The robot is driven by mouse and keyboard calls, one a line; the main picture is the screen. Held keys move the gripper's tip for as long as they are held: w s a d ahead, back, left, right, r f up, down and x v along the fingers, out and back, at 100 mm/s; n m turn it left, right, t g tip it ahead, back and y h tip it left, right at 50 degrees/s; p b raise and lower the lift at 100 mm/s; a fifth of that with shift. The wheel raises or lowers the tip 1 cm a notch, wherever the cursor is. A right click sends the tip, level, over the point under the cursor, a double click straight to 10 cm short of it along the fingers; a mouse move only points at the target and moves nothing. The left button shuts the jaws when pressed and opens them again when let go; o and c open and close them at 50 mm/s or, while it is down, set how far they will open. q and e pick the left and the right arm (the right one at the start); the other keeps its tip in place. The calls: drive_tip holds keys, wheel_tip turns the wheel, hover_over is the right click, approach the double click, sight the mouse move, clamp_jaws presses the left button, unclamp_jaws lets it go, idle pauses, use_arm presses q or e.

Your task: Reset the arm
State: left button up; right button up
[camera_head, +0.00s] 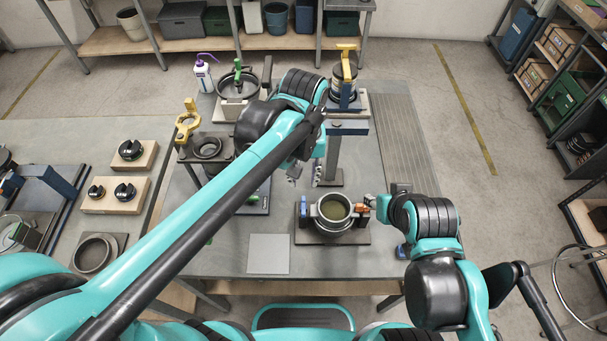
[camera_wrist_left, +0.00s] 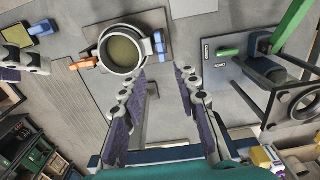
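My left gripper (camera_head: 305,174) hangs above the middle of the table. In the left wrist view its two fingers (camera_wrist_left: 160,88) stand apart with nothing between them. My right gripper (camera_head: 370,202) is beside the orange part (camera_head: 361,208) on the right of a round grey pot (camera_head: 334,208), which stands upright on a dark base. I cannot tell whether it touches that part or how far it is open. The left wrist view shows a green lever (camera_wrist_left: 228,52) on a dark plate marked OPEN and CLOSED. My left arm covers much of that fixture in the head view.
A bare grey plate (camera_head: 268,254) lies at the front. Wooden blocks (camera_head: 116,194) with black parts lie on the left table.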

use_arm(q)
drive_tip(key=shift+a, duration=0.1)
drive_tip(key=s+a+f+t+b, duration=0.2)
drive_tip(key=a+f+t+b, duration=0.1)
drive_tip(key=a, duration=0.5)
drive_tip(key=s+a+f+t+b, duration=0.3)
drive_tip(key=a+f+t, duration=0.1)
drive_tip(key=a, duration=0.5)
drive_tip(key=shift+a+f, duration=0.2)
drive_tip(key=shift+f, duration=0.2)
drive_tip(key=shift+s, duration=0.1)
